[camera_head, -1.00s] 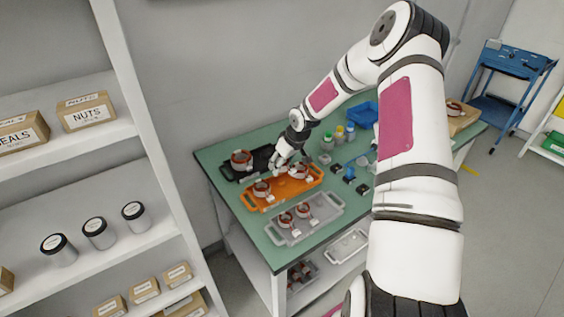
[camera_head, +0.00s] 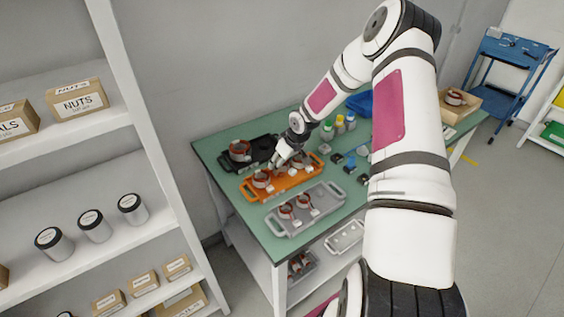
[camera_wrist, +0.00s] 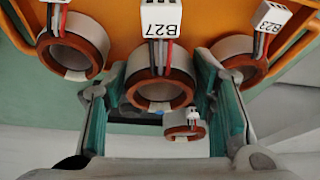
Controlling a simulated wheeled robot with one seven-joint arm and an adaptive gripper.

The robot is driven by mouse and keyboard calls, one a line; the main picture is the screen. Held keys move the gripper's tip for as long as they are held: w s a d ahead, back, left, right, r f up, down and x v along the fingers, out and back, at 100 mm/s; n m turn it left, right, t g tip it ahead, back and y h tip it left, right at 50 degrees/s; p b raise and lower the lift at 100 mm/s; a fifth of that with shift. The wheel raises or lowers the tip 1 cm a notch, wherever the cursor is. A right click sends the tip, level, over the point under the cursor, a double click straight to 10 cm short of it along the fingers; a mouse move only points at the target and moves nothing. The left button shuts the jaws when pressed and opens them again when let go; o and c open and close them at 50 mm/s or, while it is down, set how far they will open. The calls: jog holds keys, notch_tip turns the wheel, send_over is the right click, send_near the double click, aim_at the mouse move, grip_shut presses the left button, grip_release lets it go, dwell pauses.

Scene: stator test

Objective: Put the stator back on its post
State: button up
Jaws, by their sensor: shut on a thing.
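My gripper (camera_head: 279,161) is over the orange tray (camera_head: 284,187), near its back edge. In the wrist view, its two fingers (camera_wrist: 163,82) are shut on a copper-and-white ring stator with a white block marked B27 (camera_wrist: 162,58). The head view does not show the held stator clearly. Two other stators are on the orange tray, one on the left (camera_wrist: 75,48) and one marked B23 on the right (camera_wrist: 240,55) in the wrist view. I cannot see the post under the held stator. A smaller-looking stator (camera_wrist: 185,126) shows beyond the held one.
A black tray (camera_head: 262,150) with a stator (camera_head: 240,149) lies behind the orange one. A grey tray (camera_head: 325,204) with two stators lies in front. Bottles (camera_head: 339,124) and small dark parts (camera_head: 350,170) stand on the right of the green table. A shelf rack (camera_head: 150,160) stands at left.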

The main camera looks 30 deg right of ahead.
jog(key=shift+f+b, duration=0.4)
jog(key=shift+f, duration=0.85)
dwell(0.4)
jog(key=o, duration=1.3)
jog(key=shift+r, duration=0.15)
jog(key=shift+r+p, duration=0.85)
jog(key=shift+r, duration=1.5)
jog(key=shift+o, duration=0.3)
jog(key=o, duration=0.5)
